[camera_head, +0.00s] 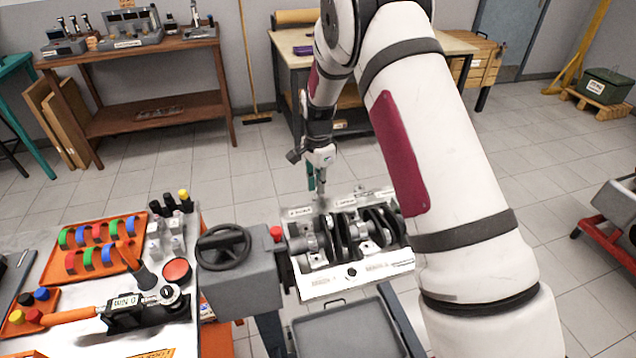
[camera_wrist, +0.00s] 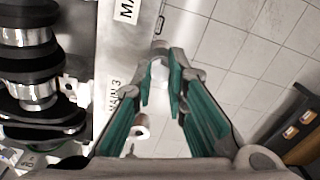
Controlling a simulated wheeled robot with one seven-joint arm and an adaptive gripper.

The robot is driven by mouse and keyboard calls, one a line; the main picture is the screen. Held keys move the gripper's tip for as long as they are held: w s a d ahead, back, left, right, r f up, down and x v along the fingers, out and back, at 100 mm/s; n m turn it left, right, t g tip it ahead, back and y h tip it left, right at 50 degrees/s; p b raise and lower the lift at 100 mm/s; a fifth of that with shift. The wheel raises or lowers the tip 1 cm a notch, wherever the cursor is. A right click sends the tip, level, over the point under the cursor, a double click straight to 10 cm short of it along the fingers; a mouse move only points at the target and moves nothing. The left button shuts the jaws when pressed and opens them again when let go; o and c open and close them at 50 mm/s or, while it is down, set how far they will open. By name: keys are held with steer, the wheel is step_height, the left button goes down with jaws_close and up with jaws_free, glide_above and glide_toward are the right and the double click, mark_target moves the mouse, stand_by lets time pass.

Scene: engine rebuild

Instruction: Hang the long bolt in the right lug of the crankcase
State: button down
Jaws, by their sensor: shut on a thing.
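The crankcase (camera_head: 340,286) is an open pale metal box with the crankshaft (camera_head: 345,235) lying in it. In the wrist view its labelled wall (camera_wrist: 115,70) runs along the left of my gripper. My gripper (camera_head: 319,190) points down at the far edge of the crankcase. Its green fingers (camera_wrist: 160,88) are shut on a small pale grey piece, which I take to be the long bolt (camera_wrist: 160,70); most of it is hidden. A round lug with a brownish hole (camera_wrist: 141,126) sticks out from the wall, left of the fingers. I cannot tell whether the bolt touches any lug.
A grey handwheel unit (camera_head: 235,280) stands left of the crankcase. The bench further left holds an orange tray (camera_head: 75,270) with coloured rings, and a torque tool (camera_head: 125,313). A grey tray (camera_head: 345,332) lies in front. Tiled floor is free beyond the crankcase.

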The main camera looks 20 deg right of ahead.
steer(key=shift+f, duration=0.65)
steer(key=c, duration=1.8)
jaws_free()
steer(key=shift+r, duration=0.75)
steer(key=shift+r, duration=0.35)
steer(key=shift+r, duration=0.4)
steer(key=shift+o, duration=0.4)
steer(key=o, duration=0.4)
steer(key=shift+o, duration=0.2)
